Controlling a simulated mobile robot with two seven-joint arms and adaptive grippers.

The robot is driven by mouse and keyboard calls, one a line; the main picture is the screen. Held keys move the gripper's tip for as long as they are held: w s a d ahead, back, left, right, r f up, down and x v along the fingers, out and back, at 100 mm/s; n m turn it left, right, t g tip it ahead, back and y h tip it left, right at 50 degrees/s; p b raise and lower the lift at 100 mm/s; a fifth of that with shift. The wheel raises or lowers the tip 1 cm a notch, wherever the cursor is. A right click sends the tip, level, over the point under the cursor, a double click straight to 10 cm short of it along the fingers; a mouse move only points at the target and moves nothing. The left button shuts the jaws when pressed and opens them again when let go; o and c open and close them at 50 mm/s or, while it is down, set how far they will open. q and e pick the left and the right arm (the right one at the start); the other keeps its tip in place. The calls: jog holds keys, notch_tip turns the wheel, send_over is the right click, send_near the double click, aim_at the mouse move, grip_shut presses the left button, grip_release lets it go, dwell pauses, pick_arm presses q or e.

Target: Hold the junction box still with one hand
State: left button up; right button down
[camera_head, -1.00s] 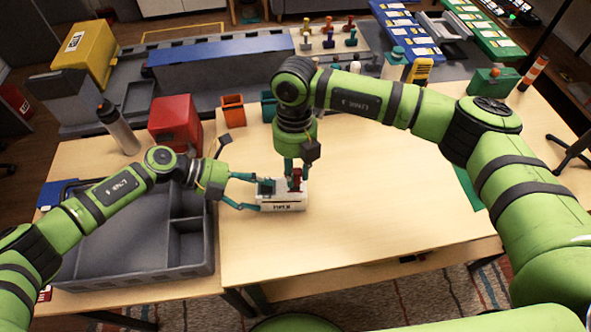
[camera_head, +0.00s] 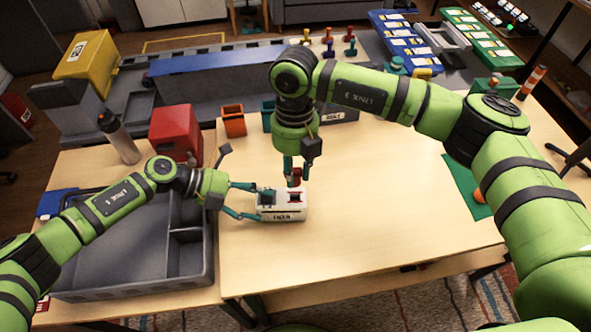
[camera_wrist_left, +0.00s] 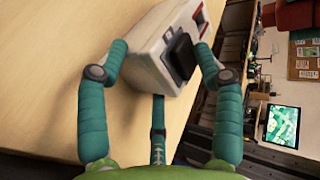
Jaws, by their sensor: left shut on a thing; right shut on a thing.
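The white junction box (camera_head: 290,211) stands on the table near its left side, with dark and red parts on top. My left gripper (camera_head: 261,203) is shut on the box, one finger on each side. The left wrist view shows its teal fingers (camera_wrist_left: 162,62) along the box (camera_wrist_left: 150,50) and a black block (camera_wrist_left: 180,54) on the face between them. My right gripper (camera_head: 295,174) points down just above the box, shut on a small red part (camera_head: 296,178). Whether the red part touches the box is unclear.
A grey divided tray (camera_head: 130,280) lies left of the box. A red bin (camera_head: 176,132), an orange cup (camera_head: 233,121) and a bottle (camera_head: 118,136) stand behind. A green mat (camera_head: 463,182) lies at the right. The table's middle is clear.

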pick_arm(q)
jog(key=o, duration=1.3)
jog(key=shift+s+a+f, duration=0.25)
jog(key=shift+f, duration=0.3)
jog(key=shift+o, duration=0.7)
jog(key=shift+w, duration=0.1)
pick_arm(e)
jog(key=shift+f, duration=0.1)
pick_arm(q)
jog(key=shift+w+r, duration=0.15)
pick_arm(e)
jog(key=shift+w, duration=0.2)
pick_arm(q)
jog(key=shift+a+r, duration=0.3)
jog(key=shift+r, duration=0.05)
pick_arm(e)
jog(key=shift+s, duration=0.1)
pick_arm(q)
jog(key=v, duration=1.1)
